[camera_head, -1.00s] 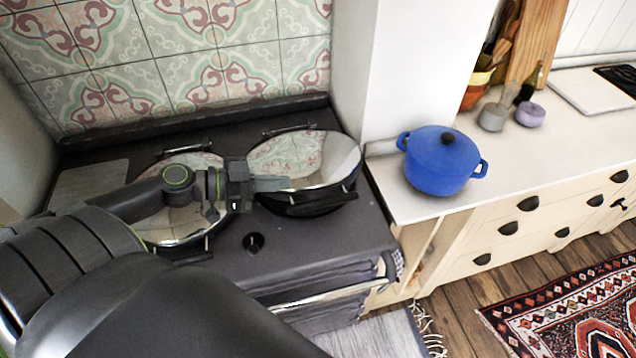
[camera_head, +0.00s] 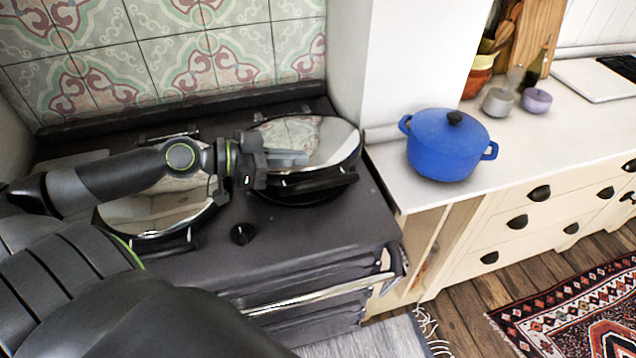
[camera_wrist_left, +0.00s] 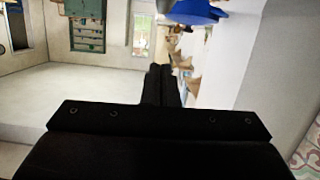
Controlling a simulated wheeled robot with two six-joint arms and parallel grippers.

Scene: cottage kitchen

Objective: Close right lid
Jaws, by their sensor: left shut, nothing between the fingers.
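The right lid (camera_head: 335,146) is a shiny round mirror-like cover on the dark range cooker (camera_head: 300,245). It lies low over its hotplate, close to flat, and a dark band shows under its front edge. I cannot tell whether it rests fully down. My left gripper (camera_head: 301,157) reaches in from the left with its fingers shut and empty, over the left part of the lid. Whether the fingers touch it is unclear. The fingers also show in the left wrist view (camera_wrist_left: 161,85), without the lid. My right gripper is not in view.
The left lid (camera_head: 160,208) lies under my left arm. A tiled wall (camera_head: 180,60) is behind the cooker.

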